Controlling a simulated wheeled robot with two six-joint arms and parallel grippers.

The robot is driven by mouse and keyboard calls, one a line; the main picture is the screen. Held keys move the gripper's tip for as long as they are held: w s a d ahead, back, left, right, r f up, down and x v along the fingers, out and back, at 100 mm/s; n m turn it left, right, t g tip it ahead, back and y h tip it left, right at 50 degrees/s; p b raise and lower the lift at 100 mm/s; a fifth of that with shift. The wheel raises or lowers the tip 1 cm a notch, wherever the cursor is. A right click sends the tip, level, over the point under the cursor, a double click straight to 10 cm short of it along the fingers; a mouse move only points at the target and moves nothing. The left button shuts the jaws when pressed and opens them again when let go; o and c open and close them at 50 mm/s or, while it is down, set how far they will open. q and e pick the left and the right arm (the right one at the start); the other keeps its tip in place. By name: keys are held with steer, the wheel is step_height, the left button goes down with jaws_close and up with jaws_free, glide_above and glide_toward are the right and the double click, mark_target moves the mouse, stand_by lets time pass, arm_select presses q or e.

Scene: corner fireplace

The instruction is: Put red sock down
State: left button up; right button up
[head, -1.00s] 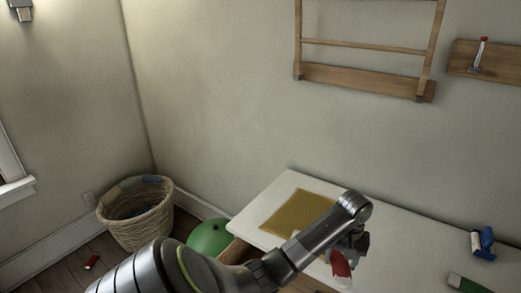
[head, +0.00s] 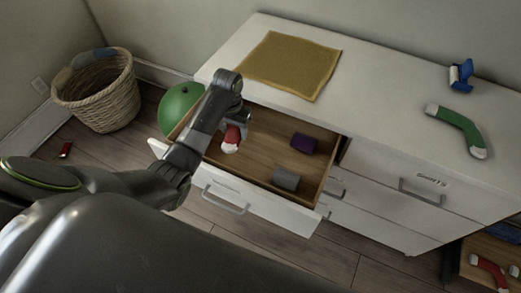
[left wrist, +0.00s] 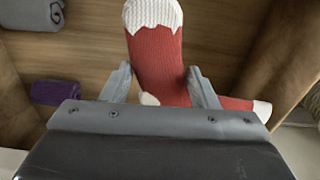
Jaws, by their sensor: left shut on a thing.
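The red sock (head: 232,137) with white ends is held by my left gripper (head: 236,118) over the left part of the open drawer (head: 262,150). In the left wrist view the red sock (left wrist: 160,62) sits between the two fingers (left wrist: 158,88), with its white cuff at the top and a white end to the right. I cannot tell whether the sock touches the drawer bottom. A purple rolled item (head: 303,144) and a grey rolled item (head: 286,179) lie in the drawer. My right gripper does not show.
A mustard cloth (head: 290,64), a green sock (head: 458,130) and a blue object (head: 461,75) lie on the white dresser top (head: 375,110). A green ball (head: 180,108) and wicker basket (head: 98,92) stand left. Another red sock (head: 487,268) lies in a lower compartment at right.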

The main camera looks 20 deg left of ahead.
arm_select(q)
glide_above(237, 154)
step_height(237, 154, down, 6)
steer(key=shift+f+b, duration=0.1)
steer(key=shift+b, duration=0.2)
steer(key=shift+d+f+b, duration=0.1)
steer(key=shift+f+b, duration=0.3)
steer(key=shift+f, duration=1.85)
steer(key=o, duration=1)
steer(key=shift+f, duration=0.15)
step_height(237, 154, up, 12)
steer(key=shift+r+p, duration=0.2)
steer(key=shift+p, duration=0.75)
